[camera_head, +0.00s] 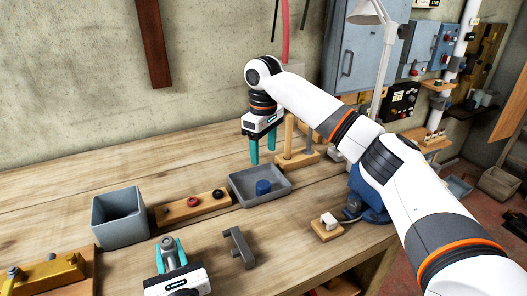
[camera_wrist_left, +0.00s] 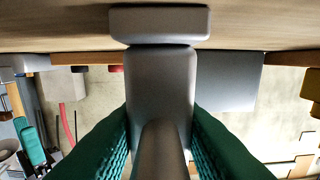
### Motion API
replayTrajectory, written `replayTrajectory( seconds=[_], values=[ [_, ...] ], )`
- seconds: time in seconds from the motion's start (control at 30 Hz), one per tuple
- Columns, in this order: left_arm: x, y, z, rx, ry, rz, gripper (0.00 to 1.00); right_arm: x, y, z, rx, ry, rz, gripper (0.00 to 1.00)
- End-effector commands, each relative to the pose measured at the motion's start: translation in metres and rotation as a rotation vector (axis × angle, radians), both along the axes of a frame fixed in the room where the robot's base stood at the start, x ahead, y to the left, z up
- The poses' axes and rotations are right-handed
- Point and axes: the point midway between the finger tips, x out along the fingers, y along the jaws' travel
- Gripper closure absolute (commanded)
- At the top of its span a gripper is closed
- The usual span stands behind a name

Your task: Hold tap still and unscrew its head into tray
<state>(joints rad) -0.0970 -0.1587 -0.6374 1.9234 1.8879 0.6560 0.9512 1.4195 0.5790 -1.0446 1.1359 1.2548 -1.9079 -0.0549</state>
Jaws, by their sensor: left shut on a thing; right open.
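My left gripper (camera_head: 173,243) is at the bottom of the head view, shut on a grey body. In the left wrist view this grey body, which I take to be the tap (camera_wrist_left: 160,75), stands between the teal fingers, with a wide flange at the table side and a rounded part towards the camera. My right gripper (camera_head: 262,154) is open and empty, fingers pointing down above the back of the grey tray (camera_head: 240,197). A blue cylinder (camera_head: 263,187), possibly the tap's head, lies in the tray, apart from the right fingers.
A grey bin (camera_head: 120,217) stands left, beside a wooden strip (camera_head: 190,207) with red and black rings. A dark grey bracket (camera_head: 239,248) lies right of my left gripper. A wooden post stand (camera_head: 290,150) and a small block (camera_head: 327,227) are nearby. The back-left table is clear.

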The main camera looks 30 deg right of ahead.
Motion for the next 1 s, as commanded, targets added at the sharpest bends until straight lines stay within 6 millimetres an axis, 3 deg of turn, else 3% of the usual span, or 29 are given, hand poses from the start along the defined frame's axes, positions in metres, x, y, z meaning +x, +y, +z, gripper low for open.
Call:
replayTrajectory(
  seconds=[0.27,0.3,0.43,0.77,1.0],
  values=[
    [0.000,0.000,-0.002,0.001,0.004,0.001,1.00,0.000,0.000,-0.001,0.000,0.000,0.000,0.38],
    [0.000,0.000,-0.002,0.001,0.004,0.001,0.65,0.000,0.000,-0.001,0.000,0.000,0.000,0.38],
    [0.000,0.000,-0.001,0.001,0.003,0.001,0.46,0.000,0.000,-0.001,0.000,0.000,0.000,0.38],
    [-0.004,0.000,-0.001,0.000,0.002,0.000,0.46,0.000,0.000,-0.001,0.000,0.000,0.000,0.38],
    [-0.043,0.000,-0.002,0.000,0.006,-0.001,0.46,0.000,0.000,-0.001,0.000,0.000,0.000,0.38]
  ],
)
